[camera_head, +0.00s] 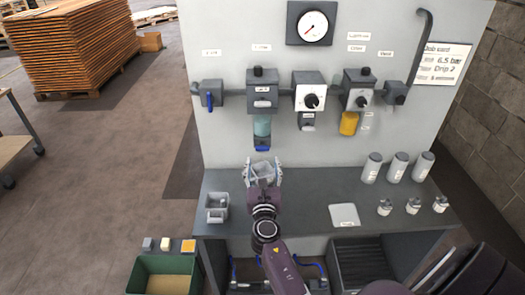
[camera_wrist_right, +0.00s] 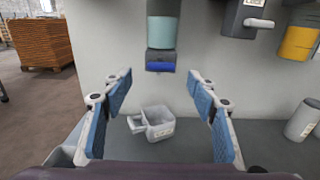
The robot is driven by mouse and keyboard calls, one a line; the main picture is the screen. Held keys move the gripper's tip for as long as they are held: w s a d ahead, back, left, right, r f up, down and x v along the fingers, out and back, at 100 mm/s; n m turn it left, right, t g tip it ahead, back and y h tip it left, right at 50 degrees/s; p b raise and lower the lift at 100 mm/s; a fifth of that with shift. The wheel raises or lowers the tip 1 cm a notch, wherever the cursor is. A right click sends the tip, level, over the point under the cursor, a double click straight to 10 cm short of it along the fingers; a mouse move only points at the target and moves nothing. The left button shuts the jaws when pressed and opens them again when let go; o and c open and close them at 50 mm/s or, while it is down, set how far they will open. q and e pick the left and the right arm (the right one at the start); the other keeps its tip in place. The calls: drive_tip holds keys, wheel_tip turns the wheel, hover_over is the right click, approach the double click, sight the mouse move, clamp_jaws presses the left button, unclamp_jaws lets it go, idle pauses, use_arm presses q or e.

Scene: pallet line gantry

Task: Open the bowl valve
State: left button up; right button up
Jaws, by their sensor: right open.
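The bowl valve (camera_head: 263,149) is the blue piece under the teal filter bowl (camera_head: 262,126) on the grey panel. In the right wrist view the blue valve (camera_wrist_right: 161,67) is straight ahead, at the bottom of the teal bowl (camera_wrist_right: 161,32). My right gripper (camera_head: 262,171) is open and empty, just below the valve in the head view and apart from it. In the right wrist view its blue-padded fingers (camera_wrist_right: 160,88) frame the space under the valve. A grey cup with a handle (camera_wrist_right: 159,122) stands on the bench beyond the fingers. My left gripper is out of view.
A grey holder (camera_head: 217,208) stands at the bench's left. Grey canisters (camera_head: 399,166), small fittings (camera_head: 413,206) and a white plate (camera_head: 344,216) are at its right. A blue-handled valve (camera_head: 210,100), regulator (camera_head: 310,97) and yellow bowl (camera_head: 349,123) hang on the panel.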

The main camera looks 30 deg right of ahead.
sight(263, 150)
drive_tip(key=x, duration=0.6)
drive_tip(key=shift+d, duration=0.1)
drive_tip(key=shift+w+d, duration=0.35)
drive_tip(key=shift+w, duration=0.1)
drive_tip(key=shift+c, duration=0.5)
drive_tip(key=c, duration=1.1)
drive_tip(key=shift+o, duration=0.2)
